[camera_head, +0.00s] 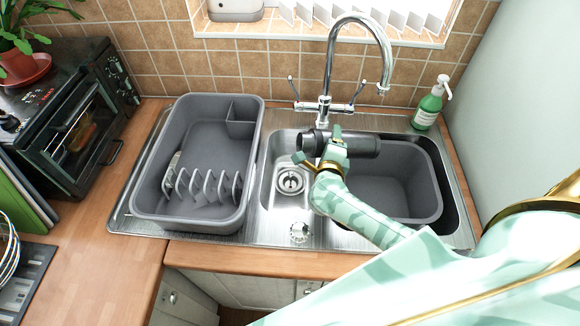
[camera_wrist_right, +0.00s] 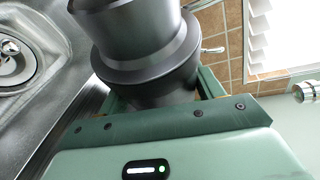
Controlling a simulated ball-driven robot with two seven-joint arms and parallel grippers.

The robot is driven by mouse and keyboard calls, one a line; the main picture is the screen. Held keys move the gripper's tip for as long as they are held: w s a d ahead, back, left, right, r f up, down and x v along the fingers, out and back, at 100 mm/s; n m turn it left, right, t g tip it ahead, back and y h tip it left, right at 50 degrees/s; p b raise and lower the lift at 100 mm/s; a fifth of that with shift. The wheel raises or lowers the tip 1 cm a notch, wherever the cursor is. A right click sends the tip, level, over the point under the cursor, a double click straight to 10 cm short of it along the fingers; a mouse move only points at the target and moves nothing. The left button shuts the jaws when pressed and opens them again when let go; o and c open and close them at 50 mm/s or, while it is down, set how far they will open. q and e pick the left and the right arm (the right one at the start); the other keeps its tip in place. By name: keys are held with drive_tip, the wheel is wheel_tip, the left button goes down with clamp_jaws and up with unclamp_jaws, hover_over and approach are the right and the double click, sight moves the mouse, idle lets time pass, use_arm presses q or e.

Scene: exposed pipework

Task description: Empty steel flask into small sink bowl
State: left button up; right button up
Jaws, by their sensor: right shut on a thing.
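The dark steel flask (camera_head: 362,146) is held tilted to near horizontal above the sink, in front of the tap. Its left end reaches over the far side of the small sink bowl (camera_head: 272,200), and its right end hangs over the larger bowl. My right gripper (camera_head: 333,156) is shut around the flask. In the right wrist view the flask (camera_wrist_right: 135,45) fills the top, with a stepped collar close to the gripper. The small bowl has a round drain (camera_head: 291,180), also seen in the right wrist view (camera_wrist_right: 12,62). No liquid shows. My left gripper is out of view.
A grey tub (camera_head: 425,195) sits in the larger bowl. The tall chrome tap (camera_head: 328,85) stands behind the flask. A grey dish rack (camera_head: 205,225) covers the left drainer. A green soap bottle (camera_head: 428,110) stands at the back right, and a small oven (camera_head: 80,130) at the left.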

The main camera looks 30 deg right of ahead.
sight(317, 142)
drive_tip(key=shift+w+a+n+h, duration=0.15)
drive_tip(key=shift+a+n+h, duration=0.25)
drive_tip(key=shift+n, duration=0.2)
drive_tip(key=shift+a+n+t+h, duration=0.1)
drive_tip(key=shift+n+t+h, duration=0.2)
drive_tip(key=shift+n, duration=0.3)
drive_tip(key=shift+w+a+f+n+h, duration=0.1)
drive_tip(key=shift+a+f+n+h, duration=0.15)
drive_tip(key=shift+n, duration=0.35)
drive_tip(key=shift+r+n+p, duration=0.3)
drive_tip(key=shift+r+p, duration=0.1)
drive_tip(key=shift+p, duration=0.1)
drive_tip(key=shift+a+r+h, duration=0.15)
drive_tip(key=shift+r+h, duration=0.05)
drive_tip(key=shift+h, duration=0.05)
drive_tip(key=shift+n+t, duration=0.3)
drive_tip(key=shift+w+a+r+n+t+h+p, duration=0.25)
drive_tip(key=shift+a+r+n+p, duration=0.35)
drive_tip(key=shift+n, duration=0.4)
drive_tip(key=shift+w+a+r+n+t+p, duration=0.1)
drive_tip(key=shift+a+r+n+t+p, duration=0.15)
drive_tip(key=shift+r+n+p, duration=0.3)
drive_tip(key=shift+a+r+n+t+p, duration=0.15)
drive_tip(key=shift+r+n+t+p, duration=0.2)
drive_tip(key=shift+r, duration=0.4)
idle(1.9)
